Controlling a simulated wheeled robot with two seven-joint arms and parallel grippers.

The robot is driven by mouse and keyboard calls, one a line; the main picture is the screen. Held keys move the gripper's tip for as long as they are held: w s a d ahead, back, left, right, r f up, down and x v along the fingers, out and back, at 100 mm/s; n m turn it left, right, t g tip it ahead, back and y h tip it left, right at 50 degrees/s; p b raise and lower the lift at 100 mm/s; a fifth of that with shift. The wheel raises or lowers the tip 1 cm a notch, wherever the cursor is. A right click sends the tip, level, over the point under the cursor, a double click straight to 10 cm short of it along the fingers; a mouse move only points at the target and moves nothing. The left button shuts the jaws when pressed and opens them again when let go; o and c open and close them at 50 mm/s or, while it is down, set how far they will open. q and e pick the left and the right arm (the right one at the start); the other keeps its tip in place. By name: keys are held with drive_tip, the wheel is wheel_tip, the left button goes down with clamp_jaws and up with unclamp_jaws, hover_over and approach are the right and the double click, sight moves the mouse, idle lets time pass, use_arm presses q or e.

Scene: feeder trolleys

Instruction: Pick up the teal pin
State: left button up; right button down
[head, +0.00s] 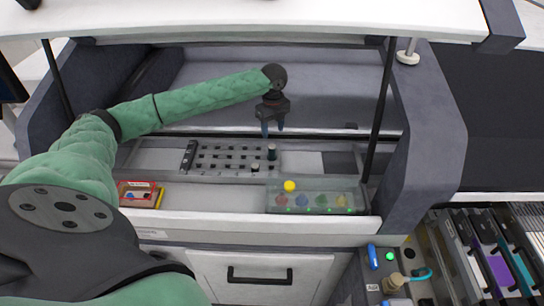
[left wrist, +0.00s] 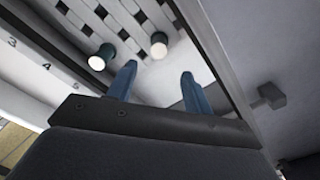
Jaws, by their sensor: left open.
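My left gripper (head: 272,130) is open and empty, its blue fingers pointing down above the far right end of the slotted rack (head: 215,158). Two short dark pins stand upright in the rack near its right end. The farther one looks dark teal (head: 272,152) and is just below the fingertips in the head view. The other dark pin (head: 255,168) stands nearer and to the left. In the left wrist view, a teal pin (left wrist: 102,56) with a pale top is beyond the left fingertip, and a greyer pin (left wrist: 158,46) lies beyond the gap between the fingers (left wrist: 158,72). Neither is touched.
A clear box (head: 318,198) with coloured knobs and a yellow ball (head: 290,186) stands at the front right. A red and yellow box (head: 138,193) is at the front left. Dark struts (head: 378,110) flank the bay. A raised white lid spans the top.

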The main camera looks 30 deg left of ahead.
sight(272, 146)
use_arm(q)
wheel_tip(272, 146, down, 4)
drive_tip(key=b, duration=0.3)
drive_tip(key=shift+s+r, duration=0.15)
drive_tip(key=shift+r, duration=0.1)
drive_tip(key=shift+f, duration=0.15)
use_arm(e)
drive_tip(key=w+a+r, duration=0.2)
drive_tip(key=w+r, duration=0.2)
drive_tip(key=r, duration=0.3)
use_arm(q)
drive_tip(key=shift+f, duration=0.25)
drive_tip(key=shift+f+p, duration=0.45)
drive_tip(key=shift+f, duration=0.5)
wheel_tip(272, 146, down, 4)
drive_tip(key=shift+a+f+p, duration=0.15)
drive_tip(key=shift+p, duration=1.05)
drive_tip(key=shift+f, duration=0.55)
use_arm(e)
wheel_tip(272, 146, down, 8)
drive_tip(key=s+d, duration=0.2)
drive_tip(key=shift+s+d+r, duration=0.2)
drive_tip(key=shift+r, duration=0.05)
use_arm(q)
drive_tip(key=shift+c, duration=0.2)
clamp_jaws()
